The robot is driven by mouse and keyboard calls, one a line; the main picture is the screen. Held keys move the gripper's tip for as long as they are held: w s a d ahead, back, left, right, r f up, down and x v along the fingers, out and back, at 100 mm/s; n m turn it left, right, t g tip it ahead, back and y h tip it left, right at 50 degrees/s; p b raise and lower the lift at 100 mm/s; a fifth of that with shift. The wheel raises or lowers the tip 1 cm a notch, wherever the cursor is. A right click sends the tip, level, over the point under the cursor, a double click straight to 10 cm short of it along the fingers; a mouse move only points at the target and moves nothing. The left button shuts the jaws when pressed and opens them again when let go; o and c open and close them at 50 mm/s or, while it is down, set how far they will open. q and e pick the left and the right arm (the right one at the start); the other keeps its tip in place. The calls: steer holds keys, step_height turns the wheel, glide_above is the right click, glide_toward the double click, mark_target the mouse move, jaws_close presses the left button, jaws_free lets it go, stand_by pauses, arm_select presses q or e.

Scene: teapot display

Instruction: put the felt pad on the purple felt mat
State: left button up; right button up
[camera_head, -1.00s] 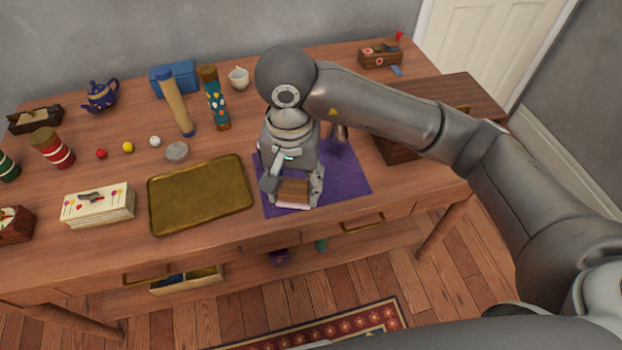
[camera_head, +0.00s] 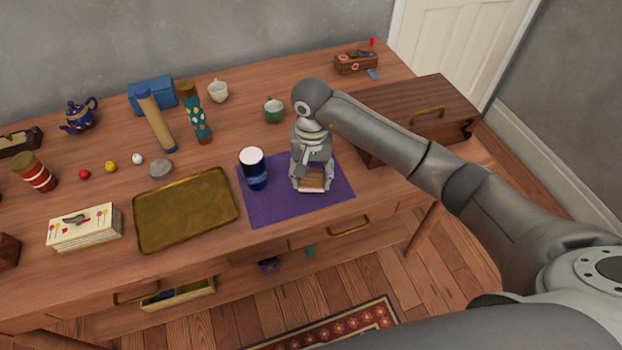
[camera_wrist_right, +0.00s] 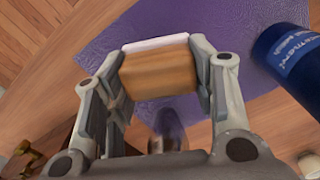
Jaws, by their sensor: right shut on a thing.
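The felt pad (camera_head: 312,182) is a wooden block with a white felt layer on one face. It also shows in the right wrist view (camera_wrist_right: 155,68), with the white layer along its far edge. My right gripper (camera_head: 313,186) is shut on it, one finger on each side. The purple felt mat (camera_head: 267,207) lies flat on the table, and the gripper holds the pad over its right part. I cannot tell whether the pad touches the mat. My left gripper is not in view.
A dark blue tin (camera_head: 254,171) with a white top stands on the mat, left of the gripper. A brass tray (camera_head: 187,212) lies left, a wooden box (camera_head: 420,113) right, a green cup (camera_head: 273,110) behind. The mat's front is bare.

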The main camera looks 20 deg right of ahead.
mark_target(311, 173)
step_height(311, 173, down, 2)
steer(key=shift+s+a+f, duration=0.1)
steer(key=shift+f, duration=0.15)
steer(key=shift+f, duration=0.2)
steer(key=o, duration=0.9)
steer(key=shift+r, duration=0.15)
steer(key=shift+r, duration=0.3)
step_height(311, 173, up, 12)
steer(key=shift+f+b, duration=0.2)
steer(key=shift+b, duration=0.45)
